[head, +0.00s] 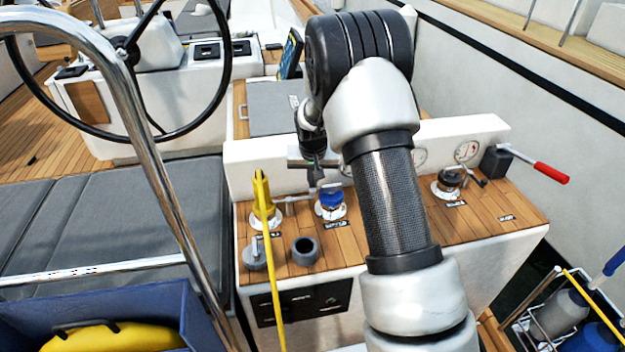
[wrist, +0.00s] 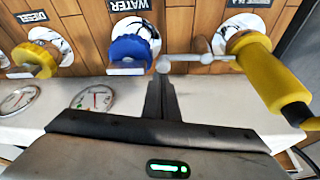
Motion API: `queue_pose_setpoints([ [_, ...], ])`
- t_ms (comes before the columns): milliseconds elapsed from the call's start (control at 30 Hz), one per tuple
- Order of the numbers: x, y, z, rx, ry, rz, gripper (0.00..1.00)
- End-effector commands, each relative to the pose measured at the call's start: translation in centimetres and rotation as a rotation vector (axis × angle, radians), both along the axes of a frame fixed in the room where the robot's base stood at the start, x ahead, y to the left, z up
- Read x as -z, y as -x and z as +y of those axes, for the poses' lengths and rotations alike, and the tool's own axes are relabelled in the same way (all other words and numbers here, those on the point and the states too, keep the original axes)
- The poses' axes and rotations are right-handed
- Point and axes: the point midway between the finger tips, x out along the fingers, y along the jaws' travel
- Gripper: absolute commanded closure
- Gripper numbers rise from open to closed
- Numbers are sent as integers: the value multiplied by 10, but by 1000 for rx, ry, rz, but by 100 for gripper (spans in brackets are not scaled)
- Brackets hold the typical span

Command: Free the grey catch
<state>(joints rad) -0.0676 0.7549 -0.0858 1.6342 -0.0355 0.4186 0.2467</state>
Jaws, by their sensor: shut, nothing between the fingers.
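A grey rod with a ball end, likely the grey catch (wrist: 190,58), lies across from the base of a yellow nozzle-like fitting (wrist: 268,75) towards the blue cap. In the head view the rod (head: 294,200) shows between the yellow fitting (head: 261,195) and the blue cap (head: 330,197). My gripper (wrist: 161,88) is shut and empty. Its fingertips are close to the rod's ball end; I cannot tell whether they touch. In the head view my gripper (head: 315,182) points down beside the blue cap.
The wooden console top (head: 350,247) carries labelled caps, a grey cap (head: 255,256) and a dark grey cup (head: 304,249). A blue "WATER" cap (wrist: 130,52) and a yellow "DIESEL" cap (wrist: 36,60) stand nearby. A white gauge panel (head: 485,130) and red-handled lever (head: 550,172) are at right.

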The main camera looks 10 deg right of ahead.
Motion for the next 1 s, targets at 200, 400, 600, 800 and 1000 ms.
queue_pose_setpoints([
  [200, 0, 2, 0, 31, -1, 1, 100],
  [400, 1, 6, 0, 85, 0, 1, 100],
  [600, 1, 12, 0, 194, 2, 0, 100],
  [800, 0, 20, 0, 230, -1, 1, 100],
  [1000, 0, 27, 5, 456, 4, 0, 100],
])
